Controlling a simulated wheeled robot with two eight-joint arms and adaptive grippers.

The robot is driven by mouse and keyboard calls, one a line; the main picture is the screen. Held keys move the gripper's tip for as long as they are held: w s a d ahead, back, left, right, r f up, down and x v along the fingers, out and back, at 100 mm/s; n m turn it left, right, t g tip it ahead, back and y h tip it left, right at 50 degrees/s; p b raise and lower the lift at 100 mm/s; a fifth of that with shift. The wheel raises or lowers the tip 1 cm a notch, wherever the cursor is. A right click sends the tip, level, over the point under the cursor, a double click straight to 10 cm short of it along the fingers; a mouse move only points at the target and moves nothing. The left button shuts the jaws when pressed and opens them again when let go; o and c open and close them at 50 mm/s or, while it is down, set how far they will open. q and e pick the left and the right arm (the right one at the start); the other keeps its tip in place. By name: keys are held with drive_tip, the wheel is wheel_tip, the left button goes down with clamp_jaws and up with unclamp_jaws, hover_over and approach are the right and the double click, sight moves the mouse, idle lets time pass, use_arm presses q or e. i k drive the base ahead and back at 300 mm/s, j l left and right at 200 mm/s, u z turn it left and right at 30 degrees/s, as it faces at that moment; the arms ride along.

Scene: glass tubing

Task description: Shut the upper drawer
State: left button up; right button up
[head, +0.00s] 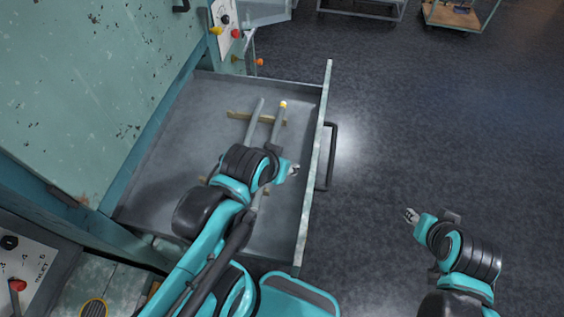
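The upper drawer (183,112) is pulled far out of a worn green cabinet (95,70). Its front panel (313,170) stands on the right, with a dark bar handle (332,157) on the outer side. Two tubes lie in it: a grey one (256,118) and one with a yellow tip (279,120). My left gripper (294,169) is over the drawer, near the inner side of the front panel; its fingers are too small to judge. My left arm hides part of the drawer. My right gripper (409,214) is over open floor, right of the handle and apart from it; its fingers look close together.
Wooden strips (240,116) lie under the tubes in the drawer. A control panel with coloured knobs (226,30) is at the top, another (20,265) at lower left. A cart (455,15) stands far back right. The dark floor (460,120) right of the drawer is clear.

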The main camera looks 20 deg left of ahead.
sight(213, 113)
drive_tip(key=k, duration=1)
